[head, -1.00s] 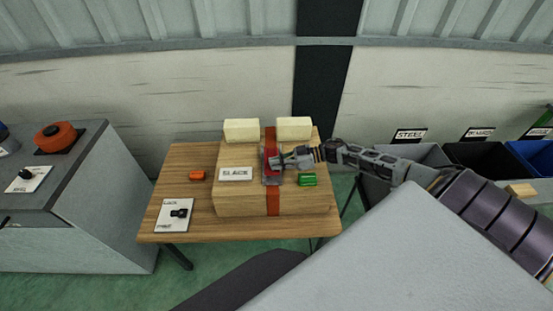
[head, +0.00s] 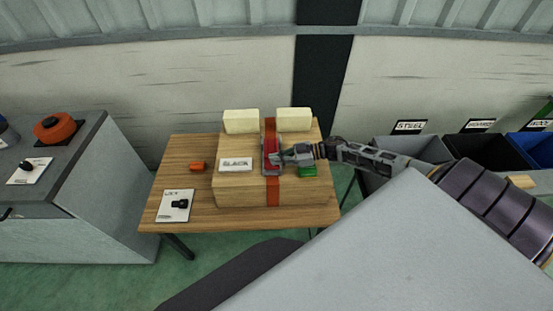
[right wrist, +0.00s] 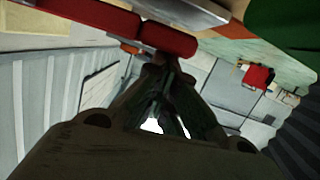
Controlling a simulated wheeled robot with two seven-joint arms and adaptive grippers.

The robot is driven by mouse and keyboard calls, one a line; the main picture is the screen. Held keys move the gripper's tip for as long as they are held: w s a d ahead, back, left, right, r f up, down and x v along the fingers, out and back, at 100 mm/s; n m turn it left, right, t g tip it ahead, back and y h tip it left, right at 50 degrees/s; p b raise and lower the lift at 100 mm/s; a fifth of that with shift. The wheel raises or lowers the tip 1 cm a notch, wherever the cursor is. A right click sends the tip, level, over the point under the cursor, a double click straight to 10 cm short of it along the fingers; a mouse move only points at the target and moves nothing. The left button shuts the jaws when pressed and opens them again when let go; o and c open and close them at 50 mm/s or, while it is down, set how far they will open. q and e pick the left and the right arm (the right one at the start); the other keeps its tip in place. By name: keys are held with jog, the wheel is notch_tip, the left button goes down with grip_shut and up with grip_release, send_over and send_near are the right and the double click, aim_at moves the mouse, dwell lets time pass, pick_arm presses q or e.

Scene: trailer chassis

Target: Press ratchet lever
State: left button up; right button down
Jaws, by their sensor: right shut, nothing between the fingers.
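The ratchet lever (head: 271,146) is a red bar on a grey metal ratchet. It sits on an orange-red strap (head: 273,192) that runs over a wooden block (head: 240,190). A sign reading SLACK (head: 235,164) lies left of it. My right gripper (head: 280,158) is shut and empty, its tips at the ratchet's right side, overlapping it in the head view. In the right wrist view the closed fingertips (right wrist: 165,65) are close to the red lever (right wrist: 165,38); I cannot tell whether they touch. My left gripper is not in view.
Two cream blocks (head: 241,121) stand behind the ratchet. A green block (head: 307,171) lies right of it, partly hidden by my gripper. An orange piece (head: 197,166) and a white switch plate (head: 176,205) lie on the table (head: 160,180). Labelled bins (head: 410,148) stand at right.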

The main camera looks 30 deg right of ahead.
jog(key=shift+s, duration=0.1)
jog(key=shift+r+p, duration=2)
jog(key=shift+r, duration=0.1)
jog(key=b+v, duration=0.1)
jog(key=v, duration=0.8)
jog(key=shift+s+d, duration=0.2)
jog(key=shift+d, duration=0.15)
dwell(0.8)
